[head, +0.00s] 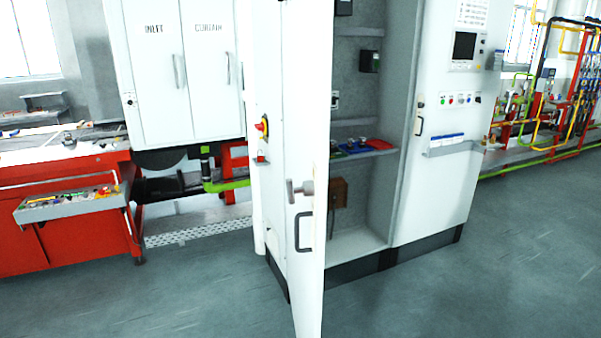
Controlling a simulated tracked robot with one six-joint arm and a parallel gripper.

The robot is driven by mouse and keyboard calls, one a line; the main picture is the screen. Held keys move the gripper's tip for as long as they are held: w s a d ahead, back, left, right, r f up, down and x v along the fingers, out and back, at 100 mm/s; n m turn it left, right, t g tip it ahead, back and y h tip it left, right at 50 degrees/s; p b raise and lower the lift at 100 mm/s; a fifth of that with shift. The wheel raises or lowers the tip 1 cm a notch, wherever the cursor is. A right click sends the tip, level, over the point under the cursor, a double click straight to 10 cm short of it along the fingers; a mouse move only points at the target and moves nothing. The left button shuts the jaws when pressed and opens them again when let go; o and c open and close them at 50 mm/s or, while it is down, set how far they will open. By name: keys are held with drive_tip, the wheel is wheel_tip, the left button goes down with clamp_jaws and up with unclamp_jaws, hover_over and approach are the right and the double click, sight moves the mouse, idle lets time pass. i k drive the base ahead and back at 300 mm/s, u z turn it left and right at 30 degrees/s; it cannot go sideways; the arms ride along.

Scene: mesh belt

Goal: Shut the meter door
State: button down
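A tall white cabinet door (306,120) stands wide open in the middle of the head view, seen almost edge-on and reaching towards me. A grey lever handle (300,189) and a black pull handle (304,232) are on its visible face. To its right is the open bay of the white cabinet (437,205), with grey shelves (368,148) inside. The door hides the left part of this bay. No meter label can be read on the door. My gripper is not in view.
Pipe racks (555,110) stand at the far right. The grey floor (480,285) is clear in front and to the right.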

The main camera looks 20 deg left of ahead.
sight(307, 25)
drive_tip(key=u, duration=1.1)
drive_tip(key=i, duration=1)
drive_tip(key=z, duration=0.9)
drive_tip(key=k, duration=0.25)
drive_tip(key=u, duration=0.1)
